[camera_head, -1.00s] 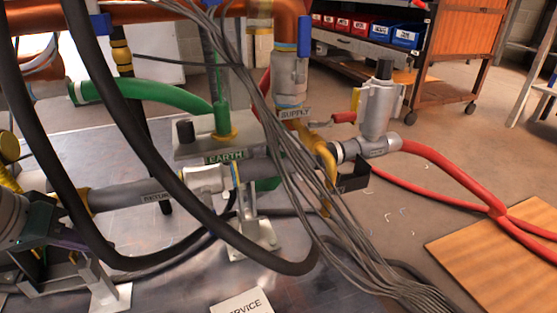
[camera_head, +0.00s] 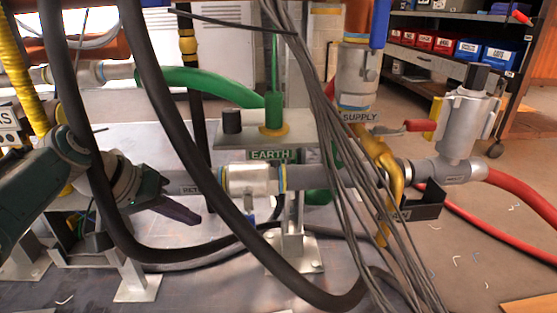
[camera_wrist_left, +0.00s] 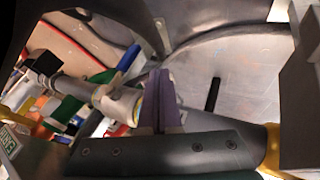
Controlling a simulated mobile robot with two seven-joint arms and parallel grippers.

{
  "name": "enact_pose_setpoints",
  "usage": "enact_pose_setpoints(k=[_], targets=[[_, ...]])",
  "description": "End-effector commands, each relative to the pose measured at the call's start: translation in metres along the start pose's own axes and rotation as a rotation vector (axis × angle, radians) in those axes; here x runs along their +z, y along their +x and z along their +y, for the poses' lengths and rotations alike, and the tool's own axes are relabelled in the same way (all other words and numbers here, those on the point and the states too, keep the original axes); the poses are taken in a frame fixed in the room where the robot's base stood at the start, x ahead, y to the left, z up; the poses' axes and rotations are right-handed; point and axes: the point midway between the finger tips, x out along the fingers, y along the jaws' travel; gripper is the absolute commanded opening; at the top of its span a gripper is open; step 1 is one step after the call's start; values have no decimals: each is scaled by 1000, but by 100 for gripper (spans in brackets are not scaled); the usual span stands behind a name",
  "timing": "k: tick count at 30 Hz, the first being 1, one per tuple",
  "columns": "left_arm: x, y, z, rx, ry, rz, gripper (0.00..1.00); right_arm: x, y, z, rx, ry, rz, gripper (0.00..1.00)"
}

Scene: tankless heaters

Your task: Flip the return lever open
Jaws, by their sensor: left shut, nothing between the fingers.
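The return pipe with its partly hidden label (camera_head: 192,190) runs into a silver valve body (camera_head: 250,180) at the centre. A small blue piece (camera_head: 249,205) shows below that valve; I cannot tell for certain that it is the return lever. My left gripper (camera_head: 188,214) has purple fingers, shut and empty, in front of and below the return pipe, left of the valve. Its fingers (camera_wrist_left: 160,98) also show in the left wrist view, with the pale valve body (camera_wrist_left: 118,102) beside them to the left. My right gripper is in neither view.
Thick black hoses (camera_head: 190,130) loop in front of the pipe and near my left arm. A bundle of grey cables (camera_head: 330,130) hangs right of the valve. A green hose (camera_head: 210,82) lies behind.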

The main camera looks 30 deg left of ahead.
Motion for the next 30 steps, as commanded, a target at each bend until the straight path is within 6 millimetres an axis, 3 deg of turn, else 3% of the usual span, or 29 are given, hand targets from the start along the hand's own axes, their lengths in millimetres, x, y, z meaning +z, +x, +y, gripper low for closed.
enact_pose_setpoints(k=[1,10,13,18,30], targets=[[4,20,-4,3,0,1,0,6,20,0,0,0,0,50],[3,72,-1,2,2,1,0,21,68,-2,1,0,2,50],[1,76,17,4,3,3,0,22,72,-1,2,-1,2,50],[1,81,31,1,1,2,0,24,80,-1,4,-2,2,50],[0,81,35,-1,0,1,0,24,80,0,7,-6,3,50]])
